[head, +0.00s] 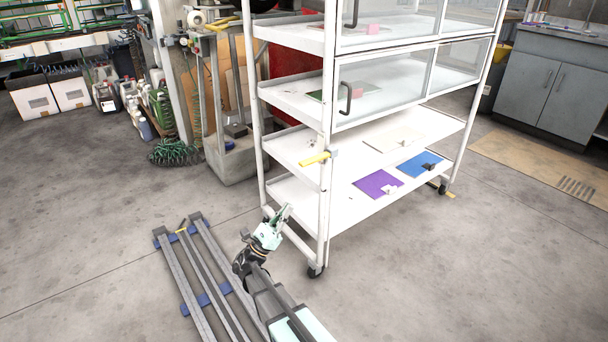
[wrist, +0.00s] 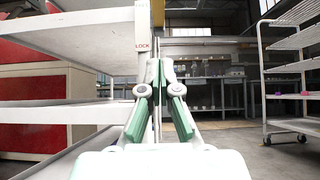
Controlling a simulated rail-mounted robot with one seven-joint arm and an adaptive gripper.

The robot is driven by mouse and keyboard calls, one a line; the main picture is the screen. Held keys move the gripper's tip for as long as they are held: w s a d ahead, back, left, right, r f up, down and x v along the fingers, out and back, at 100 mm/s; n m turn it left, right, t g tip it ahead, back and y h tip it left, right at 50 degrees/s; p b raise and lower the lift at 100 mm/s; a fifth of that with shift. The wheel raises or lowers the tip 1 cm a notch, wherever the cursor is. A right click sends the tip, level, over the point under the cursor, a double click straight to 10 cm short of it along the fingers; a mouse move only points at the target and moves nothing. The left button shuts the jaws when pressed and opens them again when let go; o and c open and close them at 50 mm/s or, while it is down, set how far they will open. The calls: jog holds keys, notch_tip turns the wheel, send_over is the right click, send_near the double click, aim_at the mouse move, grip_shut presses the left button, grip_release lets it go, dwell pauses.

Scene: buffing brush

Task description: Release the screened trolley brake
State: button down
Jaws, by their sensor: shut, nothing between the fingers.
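The white trolley (head: 324,200) stands on the floor with several shelves and clear screens on its upper levels. A yellow lever (head: 314,159) sticks out at its near corner post, at middle-shelf height. In the wrist view a white label with red letters reading LOCK (wrist: 143,44) is on the post, just left of my fingertips.
Clear screens with black handles (head: 345,98) cover the upper shelves. A purple sheet (head: 378,184) and a blue sheet (head: 420,164) lie on the bottom shelf. Floor rails (head: 195,270) lie at left. A second rack (wrist: 292,85) stands at right.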

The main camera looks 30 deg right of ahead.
jog(key=b, duration=0.4)
send_near(319, 156)
jog(key=x, duration=0.3)
jog(key=shift+s+a+r, duration=0.15)
jog(key=shift+r, duration=0.35)
